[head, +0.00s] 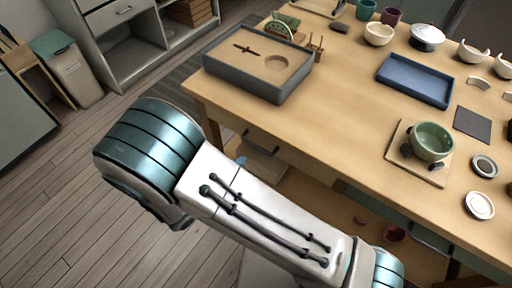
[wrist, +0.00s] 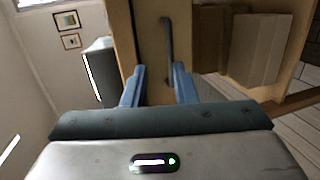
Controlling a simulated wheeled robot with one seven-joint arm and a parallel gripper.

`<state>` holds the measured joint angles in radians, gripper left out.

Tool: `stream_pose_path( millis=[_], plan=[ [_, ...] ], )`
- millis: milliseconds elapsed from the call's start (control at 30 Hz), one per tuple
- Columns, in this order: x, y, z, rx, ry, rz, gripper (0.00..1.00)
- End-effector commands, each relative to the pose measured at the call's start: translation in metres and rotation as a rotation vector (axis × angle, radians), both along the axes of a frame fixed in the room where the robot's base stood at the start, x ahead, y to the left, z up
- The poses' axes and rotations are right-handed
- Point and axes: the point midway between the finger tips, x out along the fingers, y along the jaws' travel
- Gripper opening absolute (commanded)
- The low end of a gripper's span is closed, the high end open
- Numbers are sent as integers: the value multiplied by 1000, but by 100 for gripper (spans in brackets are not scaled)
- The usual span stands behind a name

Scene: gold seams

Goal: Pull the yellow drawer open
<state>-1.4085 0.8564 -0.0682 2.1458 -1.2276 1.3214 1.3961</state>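In the wrist view, a tan-yellow drawer front (wrist: 150,45) lies straight ahead, with a long dark bar handle (wrist: 168,40) on it. My gripper (wrist: 159,85) is open, its two blue-grey fingers apart on either side of the picture's middle. The handle's near end shows in the gap, closer to the right finger. I cannot tell how far the fingertips are from the handle. The drawer looks shut, though its edges are partly hidden. In the head view my arm crosses the lower middle, and my gripper is out of sight.
A wooden workbench (head: 335,110) fills the right of the head view. It carries a grey tray box (head: 285,92), a blue tray (head: 415,84) and a green bowl (head: 433,142). Brown boxes (wrist: 250,45) sit beside the drawer front in the wrist view. Floor at left is clear.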

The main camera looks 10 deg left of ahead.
Motion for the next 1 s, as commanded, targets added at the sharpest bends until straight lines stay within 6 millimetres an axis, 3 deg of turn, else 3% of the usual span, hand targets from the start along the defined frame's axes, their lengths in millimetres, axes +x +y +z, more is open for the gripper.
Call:
stream_pose_path(
  millis=[100, 267, 800, 1000],
  plan=[
    [-11, 16, -14, -6, -39, 83, 26],
    [-8, 20, -19, -5, -55, 113, 26],
    [84, -19, -38, -6, -54, 110, 26],
    [105, -27, -43, -4, -54, 112, 26]
  ],
)
